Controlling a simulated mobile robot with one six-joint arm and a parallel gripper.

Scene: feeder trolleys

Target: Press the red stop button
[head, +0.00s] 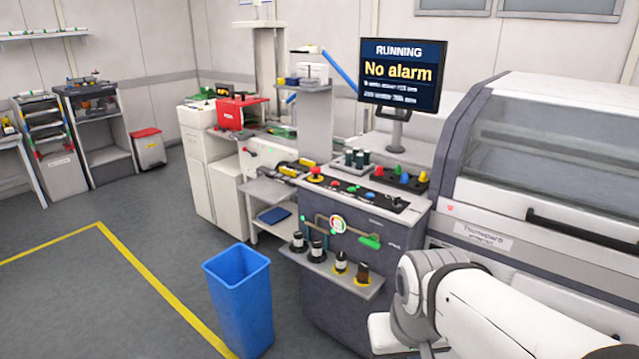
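A red mushroom-shaped button on a yellow base (315,173), which looks like the stop button, sits at the left end of the dark sloping control panel (385,203). The panel tops a grey cabinet in the middle of the head view. Smaller red, blue and green buttons sit along the panel to its right. My white arm (480,310) shows at the lower right, in front of the machine and clear of the panel. My gripper's fingers do not show, so their state is hidden.
A monitor (402,75) above the panel reads "RUNNING" and "No alarm". A shelf (335,277) with several bottles juts out below the panel. A blue bin (240,300) stands on the floor at the cabinet's left. A large windowed machine (560,150) fills the right. The left floor is open.

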